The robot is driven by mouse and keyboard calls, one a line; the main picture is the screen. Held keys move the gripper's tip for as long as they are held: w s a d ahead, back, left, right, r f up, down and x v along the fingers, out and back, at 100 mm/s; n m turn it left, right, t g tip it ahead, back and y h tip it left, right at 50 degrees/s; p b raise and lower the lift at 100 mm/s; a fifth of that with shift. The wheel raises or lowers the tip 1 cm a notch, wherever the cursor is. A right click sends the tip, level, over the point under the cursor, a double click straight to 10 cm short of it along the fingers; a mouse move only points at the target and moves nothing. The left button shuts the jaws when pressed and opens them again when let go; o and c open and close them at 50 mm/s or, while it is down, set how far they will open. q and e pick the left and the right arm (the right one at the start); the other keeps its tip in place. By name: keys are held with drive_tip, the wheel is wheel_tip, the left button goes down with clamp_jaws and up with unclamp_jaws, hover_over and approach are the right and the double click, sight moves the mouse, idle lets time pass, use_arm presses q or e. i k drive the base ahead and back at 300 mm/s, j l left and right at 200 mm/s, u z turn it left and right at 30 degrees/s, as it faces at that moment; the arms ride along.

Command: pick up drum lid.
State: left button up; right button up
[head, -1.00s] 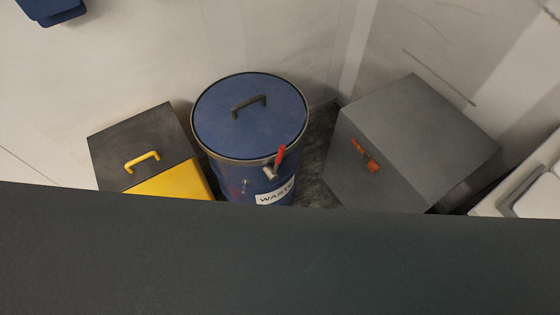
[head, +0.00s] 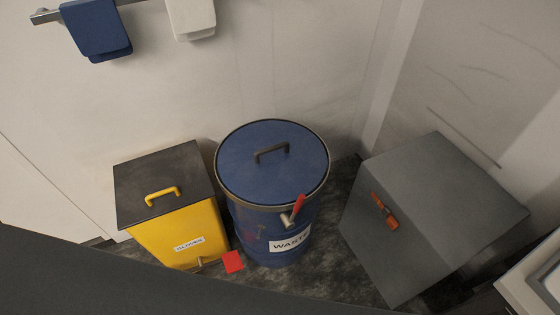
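The drum lid (head: 262,178) is a round blue disc with a dark bar handle (head: 271,151) on top. It sits on the blue waste drum (head: 268,236), which stands upright on the floor with a white "WASTE" label. A lever with a red grip (head: 299,205) is at the drum's rim on the front right; I cannot tell whether it is latched. Neither of my grippers shows in the head view.
A yellow bin (head: 178,232) with a dark top and yellow handle stands left of the drum. A grey box (head: 440,205) with an orange handle stands right. A red card (head: 233,262) lies low before the drum. A dark surface (head: 120,285) covers the lower left. Towels hang from a wall rail (head: 46,16).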

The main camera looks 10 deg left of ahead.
sight(268, 163)
drive_tip(key=i+j, duration=0.15)
drive_tip(key=j, duration=0.3)
drive_tip(key=i+j, duration=0.1)
drive_tip(key=j, duration=0.3)
drive_tip(key=i+j, duration=0.15)
drive_tip(key=j, duration=0.3)
drive_tip(key=i+j, duration=0.1)
drive_tip(key=j, duration=0.35)
drive_tip(key=z, duration=0.7)
